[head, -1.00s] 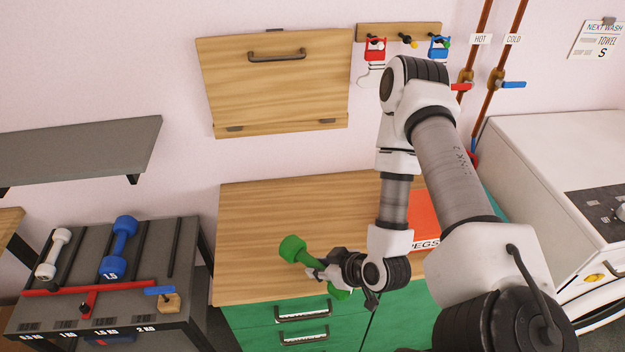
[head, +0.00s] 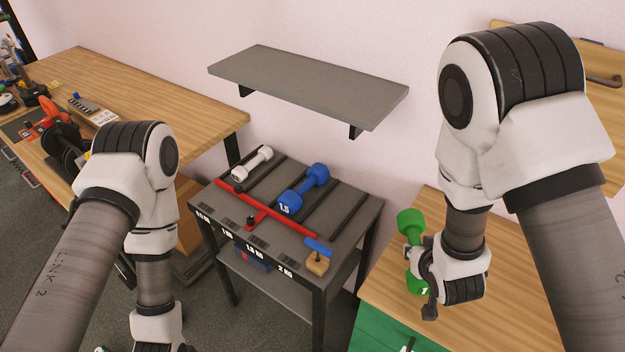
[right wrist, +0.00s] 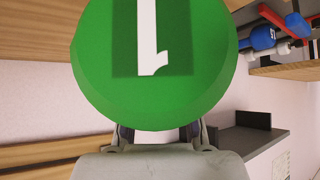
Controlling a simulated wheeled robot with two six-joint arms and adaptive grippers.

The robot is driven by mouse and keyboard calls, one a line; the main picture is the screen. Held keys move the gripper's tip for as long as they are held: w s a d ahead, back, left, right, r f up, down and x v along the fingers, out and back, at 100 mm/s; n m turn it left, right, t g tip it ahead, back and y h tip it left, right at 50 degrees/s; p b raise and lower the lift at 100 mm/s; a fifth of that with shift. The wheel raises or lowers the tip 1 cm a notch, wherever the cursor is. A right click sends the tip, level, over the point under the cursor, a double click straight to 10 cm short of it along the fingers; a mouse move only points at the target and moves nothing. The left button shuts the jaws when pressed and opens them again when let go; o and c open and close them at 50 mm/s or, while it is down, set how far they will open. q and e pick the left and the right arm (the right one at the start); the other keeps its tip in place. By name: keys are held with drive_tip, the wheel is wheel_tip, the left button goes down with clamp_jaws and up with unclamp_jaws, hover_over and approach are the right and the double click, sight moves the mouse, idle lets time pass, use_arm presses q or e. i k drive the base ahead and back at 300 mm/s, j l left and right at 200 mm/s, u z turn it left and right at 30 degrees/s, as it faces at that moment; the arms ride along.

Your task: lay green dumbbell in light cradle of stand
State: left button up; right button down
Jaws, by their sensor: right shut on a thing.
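The green dumbbell (head: 411,222) is held by my right gripper (head: 413,256) above the wooden counter. The gripper is shut around its handle, and one head bears a white "1", which fills much of the right wrist view (right wrist: 155,60). The dark grey stand (head: 345,247) is left of the counter, with sloping cradles between black rails and weight labels along its front. A white dumbbell (head: 252,163) lies in its leftmost cradle. A blue dumbbell (head: 303,190) marked "1.5" lies further right. The cradle between them looks empty, as does the rightmost. My left gripper is below the frame.
A red bar (head: 283,216) crosses the stand's front, beside a wooden block with a blue piece (head: 317,258). A grey wall shelf (head: 310,85) overhangs behind the stand. A workbench (head: 150,85) with tools is at left. The wooden counter (head: 480,310) is under my right gripper.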

sight(279, 181)
drive_tip(key=i+u, duration=0.25)
drive_tip(key=u, duration=0.15)
drive_tip(key=i+l+u, duration=0.15)
drive_tip(key=u, duration=0.3)
drive_tip(key=i+u, duration=0.1)
drive_tip(key=u, duration=0.85)
